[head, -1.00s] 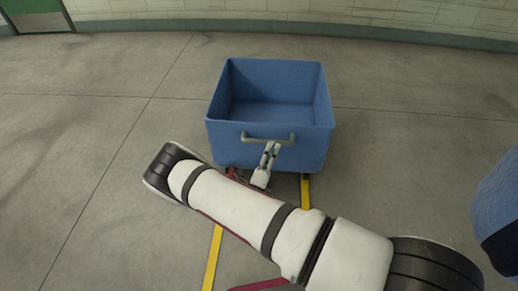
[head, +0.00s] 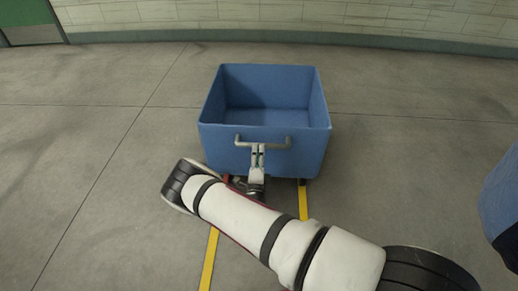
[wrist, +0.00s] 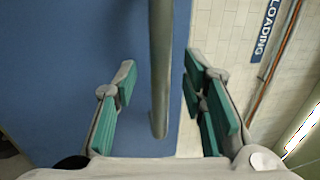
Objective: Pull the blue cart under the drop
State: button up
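The blue cart (head: 305,150) is an open, empty box on the floor ahead of me, with a grey bar handle (head: 283,144) on its near side. My gripper (head: 257,150) is at the middle of that handle. In the wrist view, my gripper (wrist: 160,95) is open, with its green-padded fingers on either side of the handle bar (wrist: 160,60). Gaps show between the bar and both pads. The cart's blue wall (wrist: 70,60) fills the left of that view. The drop cannot be made out.
Yellow floor lines (head: 209,262) run from the cart's underside towards me. A rounded blue object with a dark lower part (head: 502,200) stands at the right edge. A pale block wall (head: 400,22) is behind. The floor left of the cart is clear.

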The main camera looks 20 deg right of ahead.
jog(key=shift+b+x, duration=0.4)
jog(key=shift+x, duration=1.45)
jog(key=shift+s, duration=0.1)
grip_shut()
